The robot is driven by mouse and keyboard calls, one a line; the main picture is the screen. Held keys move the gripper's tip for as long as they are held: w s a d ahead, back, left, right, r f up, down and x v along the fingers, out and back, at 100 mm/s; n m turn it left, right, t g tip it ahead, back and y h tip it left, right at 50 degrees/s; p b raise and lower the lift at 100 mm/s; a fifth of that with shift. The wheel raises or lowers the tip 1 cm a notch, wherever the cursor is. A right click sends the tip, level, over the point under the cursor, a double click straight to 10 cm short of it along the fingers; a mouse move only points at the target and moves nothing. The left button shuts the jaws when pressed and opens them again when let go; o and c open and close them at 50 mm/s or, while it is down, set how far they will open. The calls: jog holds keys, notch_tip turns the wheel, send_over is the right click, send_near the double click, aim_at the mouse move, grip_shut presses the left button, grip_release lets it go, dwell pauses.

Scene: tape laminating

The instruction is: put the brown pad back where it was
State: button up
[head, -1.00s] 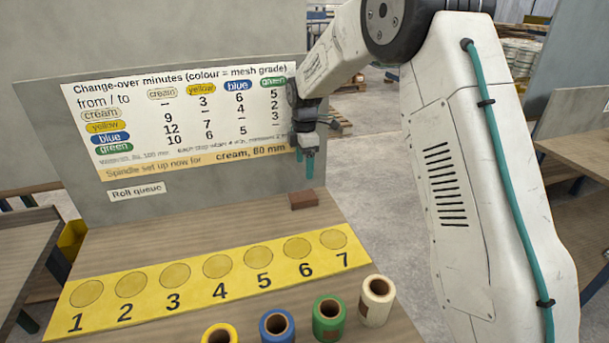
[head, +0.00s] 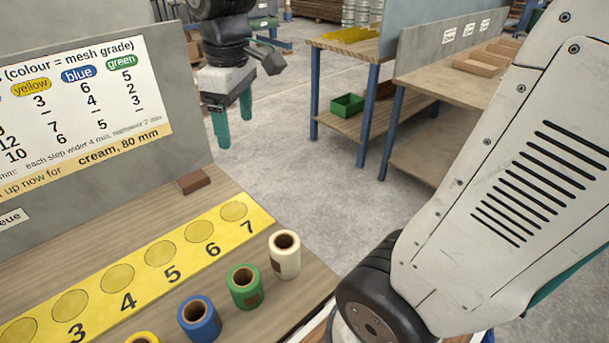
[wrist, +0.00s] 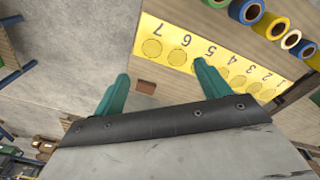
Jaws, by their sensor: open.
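The brown pad (head: 193,181) is a small flat block lying on the wooden table top at its far right corner, just beyond the end of the yellow numbered strip near 7. It also shows in the wrist view (wrist: 147,87), between and beyond the fingers. My gripper (head: 232,118) has two teal fingers, spread apart with nothing between them. In the head view it hangs in the air, up and to the right of the pad, and does not touch it. The fingers also show in the wrist view (wrist: 160,85).
The yellow strip (head: 163,253) has empty numbered circles. Yellow, blue (head: 199,318), green (head: 244,287) and cream (head: 284,254) rolls stand in front of it. A grey panel with a chart (head: 97,91) rises behind. Other benches (head: 460,72) stand at the right across open floor.

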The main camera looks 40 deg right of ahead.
jog(key=s+f+m, duration=0.3)
jog(key=s+m, duration=0.3)
jog(key=s, duration=1.1)
jog(key=shift+s+d+m, duration=0.2)
jog(key=shift+d+m, duration=0.1)
jog(key=shift+m, duration=0.1)
